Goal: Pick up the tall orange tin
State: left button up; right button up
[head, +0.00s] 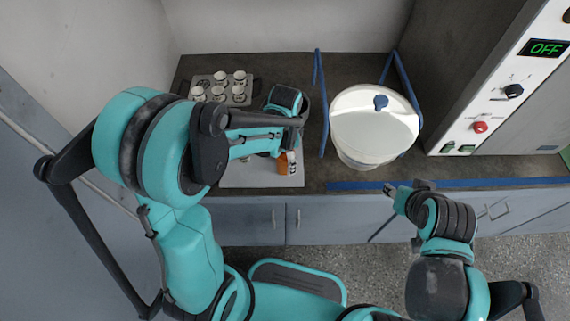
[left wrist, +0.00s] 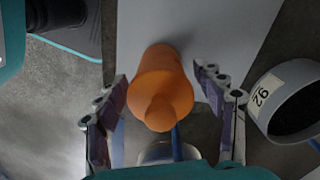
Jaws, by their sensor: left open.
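The tall orange tin (head: 284,165) is partly hidden by my left arm in the head view, near the right edge of a light grey board (head: 236,180). In the left wrist view the tin (left wrist: 160,85) lies between the two fingers of my left gripper (left wrist: 163,98), which is open. A gap shows on each side, and I see no finger touching it. My left gripper (head: 279,147) is mostly covered by its own arm in the head view. My right gripper (head: 402,192) is by the counter's front edge, away from the tin; its jaws are unclear.
A grey cup with a number label (left wrist: 290,103) is close to the right finger in the left wrist view. A tray (head: 210,79) of several white cups stands at the back left. A large white tub (head: 365,140) stands right of the tin. A control panel (head: 500,90) reads OFF.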

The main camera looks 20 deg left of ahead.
pick_arm(q)
notch_tip(320, 180, down, 2)
jog(key=shift+f+b, duration=0.25)
jog(key=shift+b, duration=0.05)
pick_arm(e)
jog(key=shift+f, duration=0.55)
pick_arm(q)
jog(key=shift+r, duration=0.1)
jog(key=c, duration=1.3)
